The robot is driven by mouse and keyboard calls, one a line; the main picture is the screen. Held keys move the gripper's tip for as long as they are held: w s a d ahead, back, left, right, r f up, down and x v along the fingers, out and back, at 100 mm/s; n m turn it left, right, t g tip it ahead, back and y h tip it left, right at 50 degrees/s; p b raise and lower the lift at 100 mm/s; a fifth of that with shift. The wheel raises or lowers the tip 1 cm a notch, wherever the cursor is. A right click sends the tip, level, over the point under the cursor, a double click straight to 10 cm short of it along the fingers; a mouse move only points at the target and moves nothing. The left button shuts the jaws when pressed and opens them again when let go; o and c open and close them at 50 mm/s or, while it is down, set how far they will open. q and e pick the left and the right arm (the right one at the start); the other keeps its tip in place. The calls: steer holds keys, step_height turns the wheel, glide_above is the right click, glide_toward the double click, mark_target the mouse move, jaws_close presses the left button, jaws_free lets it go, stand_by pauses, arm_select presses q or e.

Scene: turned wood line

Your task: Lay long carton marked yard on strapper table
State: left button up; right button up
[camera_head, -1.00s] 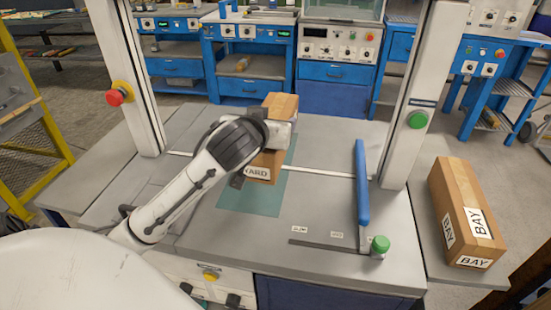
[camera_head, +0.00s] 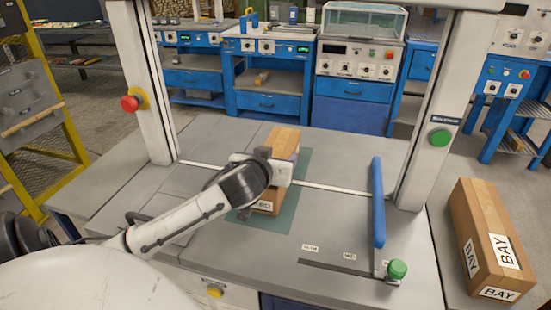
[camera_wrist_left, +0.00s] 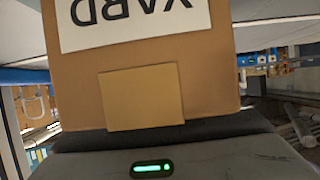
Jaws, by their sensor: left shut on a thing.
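The long brown carton marked YARD (camera_head: 284,141) is in my left gripper (camera_head: 273,170), which is shut across it. In the head view the carton lies lengthwise over the teal mat (camera_head: 288,218) on the grey strapper table (camera_head: 230,258). Its white label shows partly at the near end, below the gripper. I cannot tell whether its underside touches the mat. In the left wrist view the carton (camera_wrist_left: 215,75) fills the middle, its YARD label upside down above a plain tan patch. My right gripper is not in view.
A blue bar (camera_head: 378,205) and green knob (camera_head: 397,269) stand right of the mat. White posts (camera_head: 150,90) flank the table, one with a red button (camera_head: 130,103). A carton marked BAY (camera_head: 487,235) lies on the right side surface. The table's left part is clear.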

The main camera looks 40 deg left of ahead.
arm_select(q)
steer(key=shift+r, duration=0.1)
steer(key=o, duration=1.1)
steer(key=shift+f, duration=0.2)
steer(key=shift+c, duration=0.2)
steer(key=o, duration=0.4)
steer(key=shift+o, duration=0.2)
steer(key=shift+r, duration=0.15)
steer(key=p+v, duration=0.2)
steer(key=v, duration=0.9)
steer(key=shift+s+d+r, duration=0.2)
steer(key=shift+s+d, duration=0.05)
steer(key=shift+s, duration=0.2)
steer(key=shift+f, duration=0.1)
